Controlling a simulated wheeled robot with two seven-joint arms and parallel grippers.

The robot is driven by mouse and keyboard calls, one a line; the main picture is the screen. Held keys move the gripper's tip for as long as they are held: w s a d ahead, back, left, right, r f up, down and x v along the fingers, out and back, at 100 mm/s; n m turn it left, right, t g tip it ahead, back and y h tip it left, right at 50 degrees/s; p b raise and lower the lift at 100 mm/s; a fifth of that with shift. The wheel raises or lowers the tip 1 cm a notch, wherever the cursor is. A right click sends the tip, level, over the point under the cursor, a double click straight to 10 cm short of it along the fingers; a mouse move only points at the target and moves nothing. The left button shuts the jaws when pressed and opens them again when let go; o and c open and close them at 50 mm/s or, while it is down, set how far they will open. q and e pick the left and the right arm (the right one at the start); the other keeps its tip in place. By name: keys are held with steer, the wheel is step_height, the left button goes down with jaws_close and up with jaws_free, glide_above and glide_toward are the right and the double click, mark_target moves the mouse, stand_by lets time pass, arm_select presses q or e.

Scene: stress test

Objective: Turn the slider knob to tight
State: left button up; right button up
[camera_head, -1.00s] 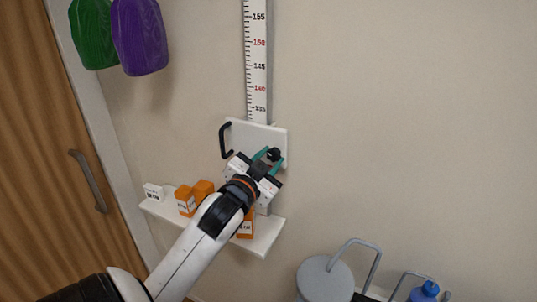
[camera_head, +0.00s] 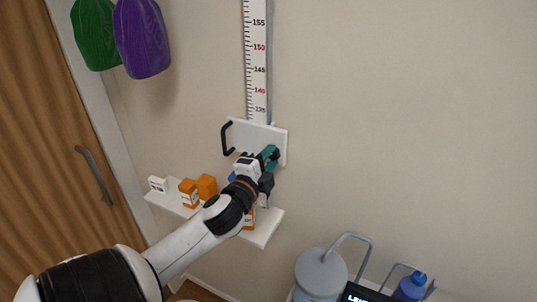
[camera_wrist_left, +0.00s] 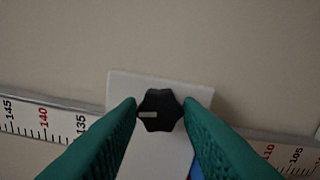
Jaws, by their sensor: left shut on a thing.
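The slider knob (camera_wrist_left: 160,111) is black and lobed with a pale mark on its face. It sits on the white slider plate (camera_head: 259,137), which is mounted on the wall ruler (camera_head: 257,60). In the left wrist view the pale mark points left. My left gripper (camera_head: 270,154) has teal fingers; in the left wrist view they (camera_wrist_left: 160,112) are on either side of the knob, shut on it. In the head view the gripper and wrist hide most of the knob. A black handle (camera_head: 226,138) is on the plate's left. My right gripper is not in view.
A white shelf (camera_head: 262,232) below holds orange boxes (camera_head: 207,186) and a small white box (camera_head: 157,184). A grey canister (camera_head: 320,276) and a blue-capped bottle (camera_head: 413,284) are at the lower right. Purple (camera_head: 142,38) and green (camera_head: 93,34) items hang at upper left.

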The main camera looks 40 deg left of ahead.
arm_select(q)
steer(key=shift+r+m+p, duration=0.15)
steer(key=shift+m+p, duration=0.3)
steer(key=shift+m, duration=0.55)
steer(key=o, duration=0.7)
steer(key=shift+o, duration=1.3)
steer(key=shift+w, duration=0.1)
steer(key=shift+a, duration=0.1)
